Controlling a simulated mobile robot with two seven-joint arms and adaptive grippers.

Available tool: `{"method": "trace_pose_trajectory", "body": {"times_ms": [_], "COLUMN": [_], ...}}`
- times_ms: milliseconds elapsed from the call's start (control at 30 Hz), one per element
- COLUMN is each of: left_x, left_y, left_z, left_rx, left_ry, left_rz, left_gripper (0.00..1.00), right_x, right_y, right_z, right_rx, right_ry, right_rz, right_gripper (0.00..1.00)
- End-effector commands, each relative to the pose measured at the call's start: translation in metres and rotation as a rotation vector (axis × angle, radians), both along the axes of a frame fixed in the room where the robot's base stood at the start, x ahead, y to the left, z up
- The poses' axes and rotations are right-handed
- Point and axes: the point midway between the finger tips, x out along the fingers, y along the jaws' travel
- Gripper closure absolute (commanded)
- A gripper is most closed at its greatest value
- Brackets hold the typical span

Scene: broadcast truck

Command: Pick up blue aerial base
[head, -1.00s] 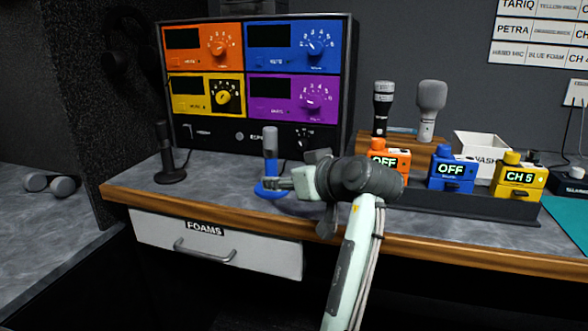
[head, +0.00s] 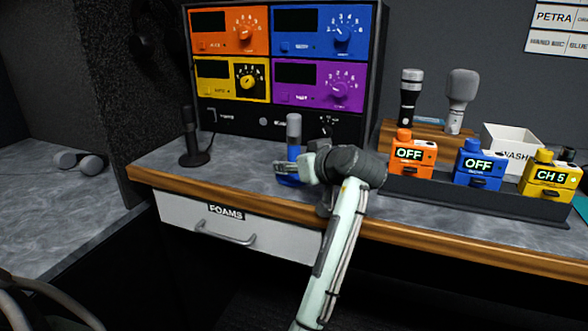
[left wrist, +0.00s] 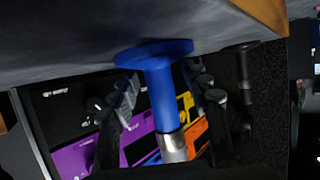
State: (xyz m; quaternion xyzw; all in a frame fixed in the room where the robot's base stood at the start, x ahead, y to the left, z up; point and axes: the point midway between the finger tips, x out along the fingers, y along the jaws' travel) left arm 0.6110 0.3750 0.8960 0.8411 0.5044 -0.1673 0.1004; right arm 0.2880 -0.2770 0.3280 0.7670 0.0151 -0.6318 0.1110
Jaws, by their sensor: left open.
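The blue aerial base (head: 289,181) stands upright on the desk, a round blue foot with a blue stem and a grey top. My left gripper (head: 284,168) is at its stem, low above the foot, and hides part of it in the head view. In the left wrist view the picture is turned over, and the blue aerial base (left wrist: 162,90) runs between the two fingers of my left gripper (left wrist: 165,105). The fingers are open, one on each side of the stem; I cannot tell whether either touches it. My right gripper is not in view.
A dark microphone stand (head: 192,145) is left of the aerial. The receiver rack (head: 285,120) stands behind it. Orange (head: 411,157), blue (head: 477,168) and yellow (head: 549,180) packs sit in a dark tray at right. The FOAMS drawer (head: 230,225) is below the desk edge.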

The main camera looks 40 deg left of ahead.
Motion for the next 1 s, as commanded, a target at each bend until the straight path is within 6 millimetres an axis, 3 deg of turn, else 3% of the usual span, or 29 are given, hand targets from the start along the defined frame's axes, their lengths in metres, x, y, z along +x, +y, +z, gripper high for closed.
{"method": "trace_pose_trajectory", "body": {"times_ms": [33,400,833,1000], "left_x": [0.0,0.0,0.0,0.0], "left_y": [0.0,0.0,0.0,0.0], "left_z": [0.0,0.0,0.003,0.013], "left_rx": [0.0,0.0,0.002,0.001], "left_ry": [0.0,0.0,-0.003,-0.007], "left_rz": [0.0,0.0,0.001,0.001], "left_gripper": [0.55,1.0,1.0,1.0], "right_x": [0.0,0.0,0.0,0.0], "right_y": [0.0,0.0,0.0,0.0], "right_z": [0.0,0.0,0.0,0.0], "right_rx": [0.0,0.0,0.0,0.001], "right_ry": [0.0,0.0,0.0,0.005], "right_rz": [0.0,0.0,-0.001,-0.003], "right_gripper": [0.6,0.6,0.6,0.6]}}
